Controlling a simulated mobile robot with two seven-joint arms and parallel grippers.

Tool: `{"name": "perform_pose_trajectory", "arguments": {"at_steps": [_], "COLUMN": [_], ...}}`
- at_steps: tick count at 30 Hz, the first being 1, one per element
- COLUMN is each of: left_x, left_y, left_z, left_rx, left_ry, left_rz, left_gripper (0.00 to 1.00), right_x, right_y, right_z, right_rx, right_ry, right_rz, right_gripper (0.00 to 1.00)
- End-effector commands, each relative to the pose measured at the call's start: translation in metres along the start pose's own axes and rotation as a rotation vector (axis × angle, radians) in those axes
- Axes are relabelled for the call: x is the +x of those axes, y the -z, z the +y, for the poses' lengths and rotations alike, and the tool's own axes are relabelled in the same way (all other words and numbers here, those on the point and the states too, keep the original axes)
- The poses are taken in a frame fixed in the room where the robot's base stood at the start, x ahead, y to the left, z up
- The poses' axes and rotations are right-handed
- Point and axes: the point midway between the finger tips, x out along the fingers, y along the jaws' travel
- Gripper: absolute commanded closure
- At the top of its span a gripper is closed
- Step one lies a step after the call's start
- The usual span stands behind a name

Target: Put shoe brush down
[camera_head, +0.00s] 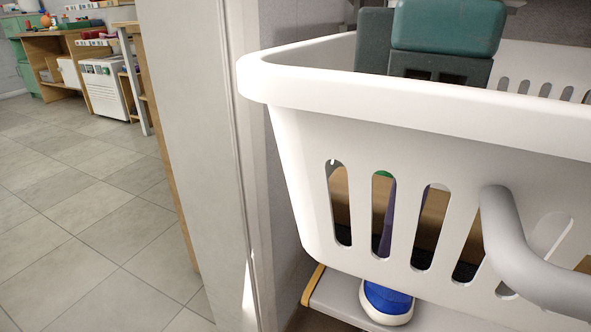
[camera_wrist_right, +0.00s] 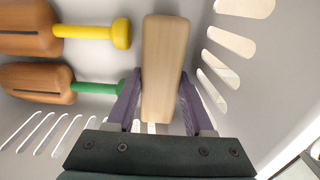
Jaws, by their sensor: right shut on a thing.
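In the right wrist view, the purple fingers of my right gripper (camera_wrist_right: 159,82) are shut on a pale wooden block, which I take to be the shoe brush (camera_wrist_right: 163,45). The gripper is inside a white slotted basket (camera_head: 400,150). In the head view the teal and dark gripper body shows above the basket's rim, and a bit of purple finger shows through a slot. The brush's underside is hidden, and I cannot tell whether it touches the basket floor. My left gripper is not in view.
Two brown wooden pieces, one with a yellow handle (camera_wrist_right: 92,32) and one with a green handle (camera_wrist_right: 96,88), lie left of the brush. A grey curved tube (camera_head: 510,240) stands before the basket. A blue shoe (camera_head: 386,300) is on the shelf below. Open tiled floor lies left.

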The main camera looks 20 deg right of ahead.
Motion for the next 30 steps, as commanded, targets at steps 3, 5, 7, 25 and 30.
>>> {"name": "perform_pose_trajectory", "arguments": {"at_steps": [3,5,7,25,30], "left_x": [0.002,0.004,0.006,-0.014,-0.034], "left_y": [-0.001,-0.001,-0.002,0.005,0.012], "left_z": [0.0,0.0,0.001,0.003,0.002], "left_rx": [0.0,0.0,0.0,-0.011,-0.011], "left_ry": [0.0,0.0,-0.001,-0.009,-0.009], "left_rz": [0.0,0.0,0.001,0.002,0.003], "left_gripper": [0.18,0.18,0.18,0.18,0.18], "right_x": [0.001,0.003,0.005,-0.029,-0.071], "right_y": [0.0,0.0,0.0,0.001,0.001], "right_z": [0.0,0.0,0.0,0.0,0.001], "right_rx": [0.0,0.0,-0.001,0.0,0.0], "right_ry": [0.0,0.0,0.0,-0.003,-0.004], "right_rz": [0.0,0.0,0.0,0.003,0.003], "right_gripper": [1.0,1.0,1.0,0.36,0.36]}}
